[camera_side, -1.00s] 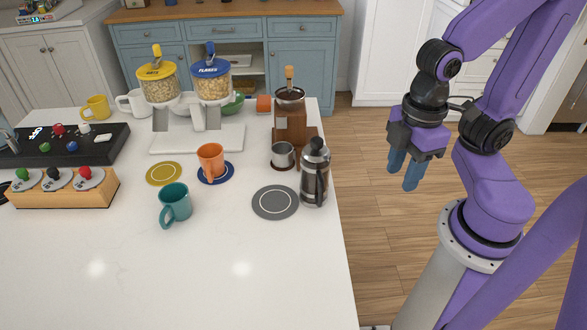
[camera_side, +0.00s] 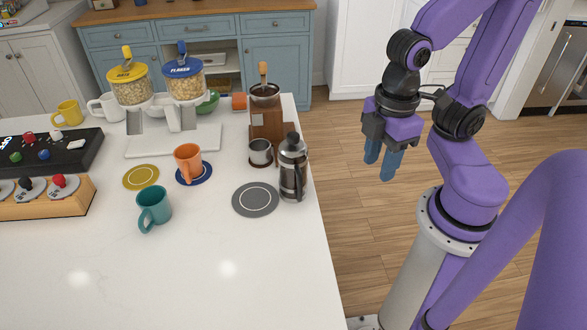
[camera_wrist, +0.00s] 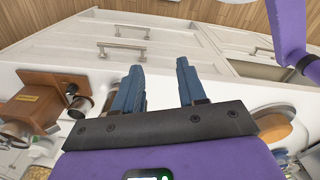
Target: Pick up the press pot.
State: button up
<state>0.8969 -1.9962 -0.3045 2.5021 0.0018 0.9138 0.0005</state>
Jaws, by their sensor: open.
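The press pot (camera_side: 292,172) stands upright near the right edge of the white counter in the side view. It has a glass and metal body, a dark knob on top and a dark handle. My gripper (camera_side: 382,164) has blue fingers, open and empty, to the right of the pot beyond the counter edge. The pot and the gripper are clearly apart. In the wrist view my gripper (camera_wrist: 160,85) shows its two fingers spread with nothing held. I cannot clearly make out the pot in the wrist view; a finger may hide it.
A wooden grinder (camera_side: 268,122) and a metal cup (camera_side: 260,151) stand just behind the pot. A grey round mat (camera_side: 256,199) lies to its left. An orange mug (camera_side: 188,160) and a teal mug (camera_side: 153,207) stand farther left. The counter's front is clear.

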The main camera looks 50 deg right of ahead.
jog(key=o, duration=1)
jog(key=n, duration=1.5)
send_near(293, 134)
jog(key=f, duration=0.6)
jog(key=a+f, duration=0.1)
jog(key=f, duration=0.2)
jog(key=shift+w, duration=0.15)
jog(key=f, duration=0.4)
jog(key=shift+d, duration=0.3)
jog(key=shift+f, duration=0.55)
